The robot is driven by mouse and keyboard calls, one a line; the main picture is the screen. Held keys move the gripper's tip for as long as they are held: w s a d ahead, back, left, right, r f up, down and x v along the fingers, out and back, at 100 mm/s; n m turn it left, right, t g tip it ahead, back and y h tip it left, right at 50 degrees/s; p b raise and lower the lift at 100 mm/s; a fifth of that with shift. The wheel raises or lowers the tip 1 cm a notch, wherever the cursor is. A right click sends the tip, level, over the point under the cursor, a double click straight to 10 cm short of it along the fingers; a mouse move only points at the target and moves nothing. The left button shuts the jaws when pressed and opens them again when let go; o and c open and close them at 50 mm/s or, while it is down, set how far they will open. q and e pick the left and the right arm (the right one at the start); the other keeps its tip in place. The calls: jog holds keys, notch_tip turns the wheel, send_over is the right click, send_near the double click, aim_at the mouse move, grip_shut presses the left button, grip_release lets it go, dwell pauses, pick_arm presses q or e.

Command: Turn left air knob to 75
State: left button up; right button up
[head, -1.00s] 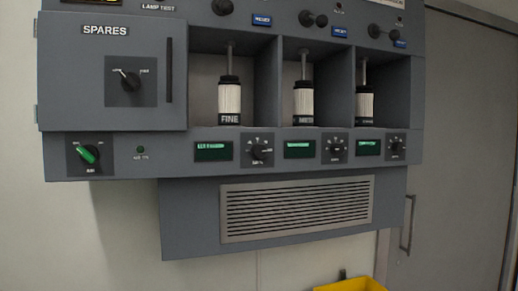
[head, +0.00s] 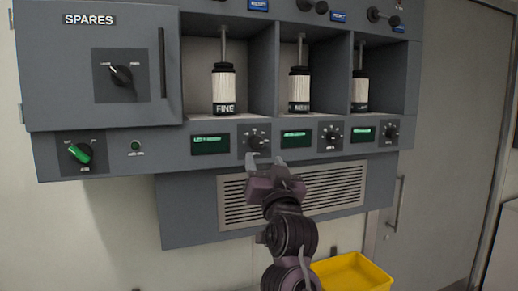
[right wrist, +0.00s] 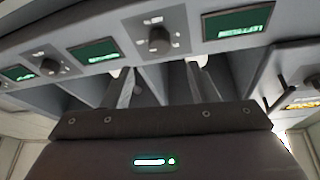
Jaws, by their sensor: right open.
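The left air knob (head: 257,142) is a dark round dial under the FINE canister, just right of a green-lit display (head: 210,144). Its pointer and scale are too small to read. My right gripper (head: 265,163) is open and empty, its fingertips pointing up just below the knob and partly overlapping its lower edge. In the right wrist view the knob (right wrist: 159,40) lies beyond the gap between the two fingers (right wrist: 160,82), with the display (right wrist: 238,22) at its right. I see no clear contact. My left gripper is not in view.
Two similar dials, the middle one (head: 332,137) and the right one (head: 391,132), sit further along the strip. A green switch (head: 80,153) is at the left. A vent grille (head: 335,187) lies behind my arm. A yellow bin (head: 352,273) stands below.

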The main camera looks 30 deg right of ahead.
aim_at(258, 143)
jog(key=p+x, duration=0.3)
jog(key=x, duration=0.3)
jog(key=shift+w+r, duration=0.15)
jog(key=shift+r, duration=0.05)
jog(key=shift+w+d, duration=0.25)
jog(key=shift+w, duration=0.25)
jog(key=c, duration=1)
jog(key=shift+o, duration=0.2)
